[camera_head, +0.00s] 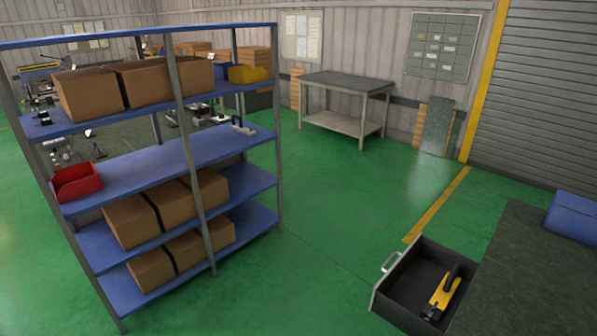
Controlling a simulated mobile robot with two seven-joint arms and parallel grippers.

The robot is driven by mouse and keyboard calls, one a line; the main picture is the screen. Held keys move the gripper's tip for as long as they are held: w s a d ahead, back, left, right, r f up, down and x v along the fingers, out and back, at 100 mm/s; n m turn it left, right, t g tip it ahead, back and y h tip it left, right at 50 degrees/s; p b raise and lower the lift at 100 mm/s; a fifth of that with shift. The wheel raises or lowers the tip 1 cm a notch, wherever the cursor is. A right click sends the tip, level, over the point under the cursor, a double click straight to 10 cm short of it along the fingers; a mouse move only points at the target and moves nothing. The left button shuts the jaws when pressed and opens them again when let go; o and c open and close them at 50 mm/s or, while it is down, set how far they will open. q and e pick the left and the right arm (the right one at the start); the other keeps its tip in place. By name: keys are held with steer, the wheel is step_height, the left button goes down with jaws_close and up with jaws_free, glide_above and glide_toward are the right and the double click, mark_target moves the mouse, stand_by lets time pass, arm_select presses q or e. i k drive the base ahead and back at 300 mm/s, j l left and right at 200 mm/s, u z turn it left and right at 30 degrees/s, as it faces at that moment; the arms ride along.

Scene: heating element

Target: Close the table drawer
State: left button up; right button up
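The table drawer (408,267) is pulled open at the lower right. It is a dark box with a grey front panel and a light handle (390,262) on its left-facing side. A yellow and black tool (443,292) lies inside it. The drawer sticks out to the left from beneath the dark table top (530,262). Neither of my grippers is in view.
A blue shelving unit (160,168) with cardboard boxes and a red bin (76,183) stands at the left. Green floor (330,215) is clear between it and the drawer. A workbench (345,83) stands at the back wall. A blue box (572,217) sits on the table.

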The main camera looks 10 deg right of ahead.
mark_target(400, 296)
steer(key=z, duration=0.75)
steer(key=i+j+z, duration=0.1)
steer(key=j+z, duration=0.15)
steer(key=z, duration=0.15)
steer(key=i+j+z, duration=0.1)
steer(key=j+z, duration=0.25)
steer(key=i+j+z, duration=0.1)
steer(key=z, duration=0.3)
steer(key=j+z, duration=0.35)
steer(key=j, duration=1.4)
steer(key=k, duration=0.05)
